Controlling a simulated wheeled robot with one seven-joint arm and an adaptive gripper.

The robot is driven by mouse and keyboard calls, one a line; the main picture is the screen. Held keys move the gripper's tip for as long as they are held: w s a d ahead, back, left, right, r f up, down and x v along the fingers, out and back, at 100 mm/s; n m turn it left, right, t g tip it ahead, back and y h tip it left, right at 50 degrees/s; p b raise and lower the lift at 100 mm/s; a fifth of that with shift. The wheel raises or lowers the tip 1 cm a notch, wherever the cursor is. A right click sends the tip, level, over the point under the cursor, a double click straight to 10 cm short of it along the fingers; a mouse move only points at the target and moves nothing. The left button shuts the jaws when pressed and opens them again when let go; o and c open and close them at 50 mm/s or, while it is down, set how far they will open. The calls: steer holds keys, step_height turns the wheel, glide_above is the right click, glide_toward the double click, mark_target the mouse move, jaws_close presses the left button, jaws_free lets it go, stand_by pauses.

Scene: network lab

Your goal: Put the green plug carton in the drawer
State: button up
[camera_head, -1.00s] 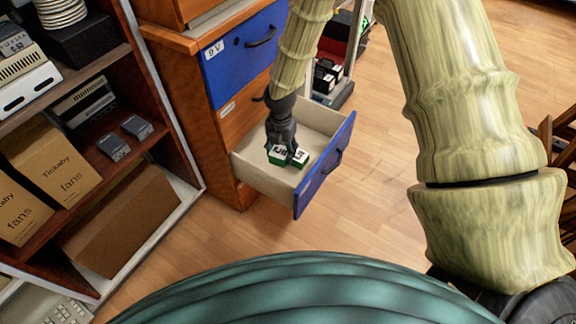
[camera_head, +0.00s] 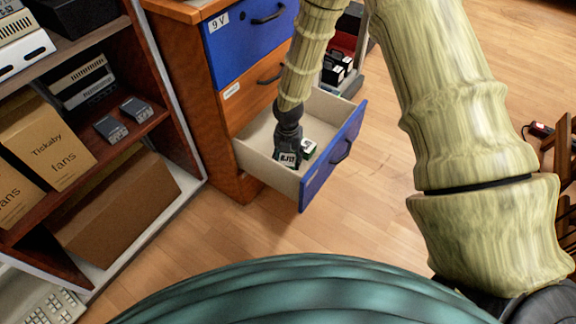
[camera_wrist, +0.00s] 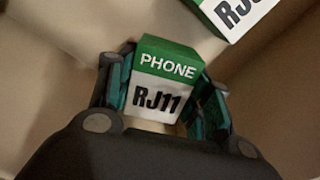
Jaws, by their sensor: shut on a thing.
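The green and white plug carton (camera_wrist: 168,80), marked PHONE RJ11, is between the fingers of my gripper (camera_wrist: 165,100) in the wrist view. My gripper is shut on it. In the head view my gripper (camera_head: 287,157) is down inside the open blue-fronted drawer (camera_head: 333,155), with the carton (camera_head: 286,159) at its tip. I cannot tell whether the carton touches the drawer floor. A second green and white carton (camera_wrist: 228,14), marked RJ, lies in the drawer beside it; in the head view it (camera_head: 308,148) is to the right of my gripper.
The drawer is the lowest of a wooden cabinet, below a shut blue drawer (camera_head: 245,50) labelled 9 V. A shelf with brown boxes (camera_head: 45,143) stands at the left. A red rack with black boxes (camera_head: 338,66) is behind the drawer. The floor (camera_head: 370,215) in front is clear.

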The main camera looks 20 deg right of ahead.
mark_target(288, 164)
steer(key=shift+f+b, duration=0.6)
steer(key=shift+f, duration=1.1)
steer(key=shift+f, duration=0.1)
steer(key=o, duration=1.1)
step_height(288, 164, up, 12)
steer(key=p, duration=0.4)
steer(key=shift+p, duration=0.35)
